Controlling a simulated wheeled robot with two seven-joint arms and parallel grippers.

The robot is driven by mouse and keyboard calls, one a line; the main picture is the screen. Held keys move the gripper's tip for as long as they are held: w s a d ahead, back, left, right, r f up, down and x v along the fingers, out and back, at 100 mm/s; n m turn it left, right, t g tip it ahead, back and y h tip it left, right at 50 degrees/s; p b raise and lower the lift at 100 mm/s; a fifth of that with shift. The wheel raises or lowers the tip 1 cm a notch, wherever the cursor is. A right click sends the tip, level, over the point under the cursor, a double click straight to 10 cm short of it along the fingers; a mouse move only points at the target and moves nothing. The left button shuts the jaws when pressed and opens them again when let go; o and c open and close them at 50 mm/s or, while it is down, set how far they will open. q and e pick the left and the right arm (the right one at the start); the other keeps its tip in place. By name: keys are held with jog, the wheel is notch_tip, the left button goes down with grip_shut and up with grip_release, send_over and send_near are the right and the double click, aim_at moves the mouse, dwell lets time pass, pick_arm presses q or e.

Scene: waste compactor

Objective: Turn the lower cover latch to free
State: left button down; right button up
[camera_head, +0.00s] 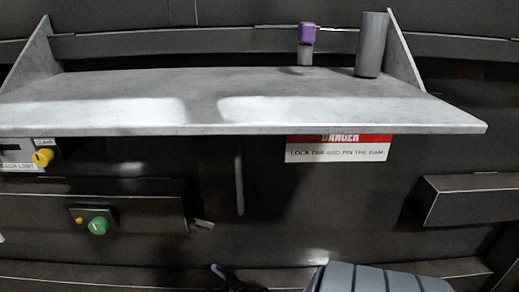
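I cannot clearly make out the lower cover latch. A small pale lever-like piece (203,223) sticks out at the right end of the lower left dark panel and may be a latch. A thin upright bar (239,180) stands on the dark front right of it, under the shelf. Neither of my grippers can be made out. A small dark piece (222,276) at the bottom edge is cut off and unclear.
A grey metal shelf (300,85) juts out above, holding a purple-topped item (306,34) and a grey cylinder (371,45). Below are a danger sign (338,150), yellow knob (42,157) and green button (98,225). A dark box (470,200) protrudes right.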

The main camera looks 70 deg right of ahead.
pick_arm(q)
jog(key=shift+w+a+f, duration=0.2)
jog(key=shift+w+a, duration=0.1)
jog(key=shift+w, duration=0.4)
pick_arm(e)
jog(key=s+a+f+m+g+y, duration=0.1)
jog(key=s+f+g+y, duration=0.1)
jog(key=s+f+g, duration=0.4)
jog(key=s+f, duration=0.5)
jog(key=s, duration=0.1)
jog(key=shift+s+a+f+g+y, duration=0.2)
jog(key=shift+a+f+g+y, duration=0.05)
jog(key=shift+f+g+y, duration=0.05)
pick_arm(q)
jog(key=shift+s, duration=0.25)
